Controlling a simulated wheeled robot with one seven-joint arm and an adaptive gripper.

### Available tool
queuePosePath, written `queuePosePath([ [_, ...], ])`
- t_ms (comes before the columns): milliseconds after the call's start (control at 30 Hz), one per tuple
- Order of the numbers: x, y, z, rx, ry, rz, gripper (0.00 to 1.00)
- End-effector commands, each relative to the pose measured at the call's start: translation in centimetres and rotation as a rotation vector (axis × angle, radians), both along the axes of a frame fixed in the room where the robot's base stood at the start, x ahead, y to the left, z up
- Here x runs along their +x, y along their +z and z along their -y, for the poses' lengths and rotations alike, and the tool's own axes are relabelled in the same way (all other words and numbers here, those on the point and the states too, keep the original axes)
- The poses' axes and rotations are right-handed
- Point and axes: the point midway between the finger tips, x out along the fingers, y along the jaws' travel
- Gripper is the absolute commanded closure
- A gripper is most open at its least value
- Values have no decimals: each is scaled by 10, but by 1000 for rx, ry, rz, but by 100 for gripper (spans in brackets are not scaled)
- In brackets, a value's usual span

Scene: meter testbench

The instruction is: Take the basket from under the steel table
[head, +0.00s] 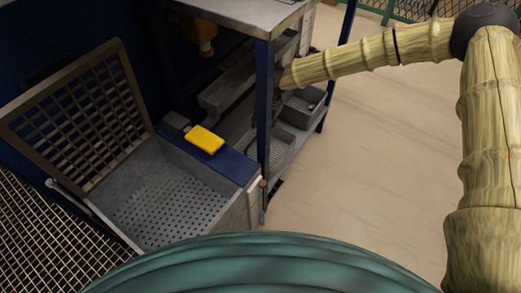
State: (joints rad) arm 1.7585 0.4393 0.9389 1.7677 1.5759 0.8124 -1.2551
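The steel table (240,12) stands at the upper middle, with a grey top and dark blue legs. Below its top, a small grey open box (303,107), which looks like the basket, stands on the low shelf by the right leg. My arm reaches in from the right beneath the tabletop level. My gripper (277,102) is a small dark shape at the arm's end, beside the box's left side and partly behind the front leg. Its fingers are too small and shaded to read, and I cannot tell whether it touches the box.
A perforated grey basin (175,205) with a raised mesh lid (85,115) stands at the left. A yellow block (205,139) lies on its blue ledge. The table's front leg (264,105) stands close to my gripper. The pale floor (365,150) at the right is clear.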

Motion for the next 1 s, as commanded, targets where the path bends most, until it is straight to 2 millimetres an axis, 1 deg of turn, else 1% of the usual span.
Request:
queuePosePath([
  [33, 0, -4, -1, 0, 0, 0, 65],
  [167, 1, -9, -1, 0, 0, 0, 65],
  [267, 1, -18, -2, -1, 0, -1, 65],
  [500, 4, -48, -5, -1, 1, -2, 65],
  [567, 5, -53, -6, -1, 1, 0, 65],
  [667, 6, -56, -7, -1, 1, 1, 65],
  [867, 6, -56, -7, -1, 1, 1, 65],
  [1000, 6, -56, -7, -1, 1, 1, 90],
])
